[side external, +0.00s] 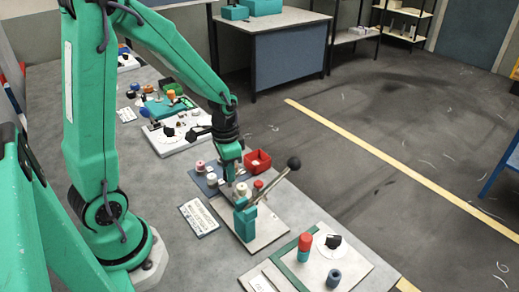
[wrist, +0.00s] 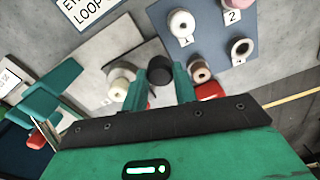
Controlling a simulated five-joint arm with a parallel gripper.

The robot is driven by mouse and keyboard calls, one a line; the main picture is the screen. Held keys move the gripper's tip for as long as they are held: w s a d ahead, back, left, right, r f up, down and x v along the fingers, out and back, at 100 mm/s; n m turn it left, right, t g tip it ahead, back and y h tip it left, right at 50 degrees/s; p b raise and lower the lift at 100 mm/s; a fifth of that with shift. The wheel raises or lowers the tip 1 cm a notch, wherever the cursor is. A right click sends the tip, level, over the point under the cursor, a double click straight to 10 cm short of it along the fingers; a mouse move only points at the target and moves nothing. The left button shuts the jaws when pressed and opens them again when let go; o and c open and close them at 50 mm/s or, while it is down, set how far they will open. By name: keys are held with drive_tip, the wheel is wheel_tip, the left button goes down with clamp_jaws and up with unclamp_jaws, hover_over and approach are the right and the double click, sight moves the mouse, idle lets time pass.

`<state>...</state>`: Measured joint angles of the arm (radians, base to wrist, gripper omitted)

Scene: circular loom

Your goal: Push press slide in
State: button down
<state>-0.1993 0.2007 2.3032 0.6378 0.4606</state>
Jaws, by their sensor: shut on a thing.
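The teal press body (side external: 245,221) stands on the plate, with a lever slanting up to a black ball (side external: 293,163). A cream cylinder (wrist: 122,76) is just left of the fingers in the wrist view. How far the slide is in cannot be told.
A blue mat (wrist: 224,50) with numbered spools lies beside the plate. A red tray (side external: 258,161) stands behind the press. A printed card (side external: 198,217) lies to the left.

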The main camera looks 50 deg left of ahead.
drive_tip(key=shift+d, duration=4.8)
drive_tip(key=c, duration=1.1)
unclamp_jaws()
drive_tip(key=shift+r, duration=0.1)
wheel_tip(320, 180, up, 8)
drive_tip(key=shift+f, duration=0.2)
